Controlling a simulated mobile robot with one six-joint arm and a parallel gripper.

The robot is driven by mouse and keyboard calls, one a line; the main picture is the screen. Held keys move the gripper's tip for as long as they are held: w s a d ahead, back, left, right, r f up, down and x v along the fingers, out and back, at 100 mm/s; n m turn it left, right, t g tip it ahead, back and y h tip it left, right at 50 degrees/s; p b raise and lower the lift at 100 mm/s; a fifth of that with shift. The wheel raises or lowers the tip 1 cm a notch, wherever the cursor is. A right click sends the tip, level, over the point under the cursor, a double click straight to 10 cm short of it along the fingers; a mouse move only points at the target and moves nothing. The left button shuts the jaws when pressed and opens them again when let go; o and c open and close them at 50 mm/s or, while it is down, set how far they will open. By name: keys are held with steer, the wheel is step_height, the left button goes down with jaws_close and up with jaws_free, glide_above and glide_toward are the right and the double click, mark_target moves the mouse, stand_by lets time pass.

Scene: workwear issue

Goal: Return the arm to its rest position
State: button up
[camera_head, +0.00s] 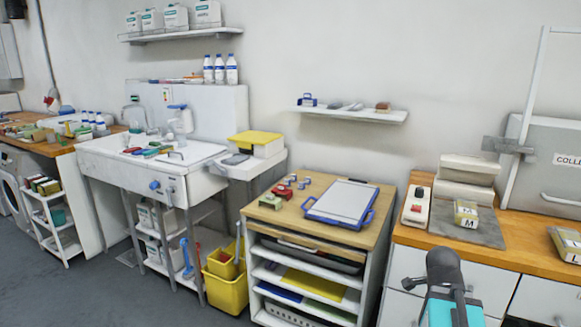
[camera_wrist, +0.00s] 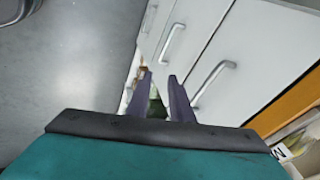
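In the wrist view my gripper (camera_wrist: 159,78) has its two dark fingers apart with a gap between them. No object is visibly held; a small dark patch shows between the fingers and I cannot tell what it is. The fingers point down past white drawer fronts with grey handles, with grey floor to the left. In the head view my arm (camera_head: 445,285), dark grey and teal, stands at the lower right in front of the wooden counter (camera_head: 545,262). The fingertips cannot be made out there.
On the counter, a grey mat (camera_head: 485,232) holds a box marked M (camera_head: 466,213); white stacked boxes (camera_head: 468,170) stand behind it. A yellow bucket (camera_head: 226,290) stands beyond on the floor.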

steer(key=s+a+f+n+g+y+p, duration=0.1)
steer(key=s+a+f+n, duration=0.15)
steer(key=a+f, duration=0.4)
steer(key=s+a+f+n+g+y, duration=0.1)
steer(key=s+a+f+n+g, duration=0.2)
steer(key=f, duration=0.7)
steer(key=s+a+f+n+p, duration=0.1)
steer(key=s+a+f, duration=0.2)
steer(key=a+f, duration=0.45)
steer(key=s+a+f+n+g, duration=0.1)
steer(key=s+a+f+n, duration=0.2)
steer(key=s+f+n, duration=0.2)
steer(key=s+a+f+n+g+y+p, duration=0.1)
steer(key=s+a+f+n+g, duration=0.1)
steer(key=s+f+n, duration=0.3)
steer(key=s+a+f+n+g+y, duration=0.1)
steer(key=s+a+f+n, duration=0.4)
steer(key=s, duration=0.6)
steer(key=shift+s+f+g+p, duration=0.15)
steer(key=shift+f+g+p, duration=0.15)
steer(key=shift+f, duration=0.95)
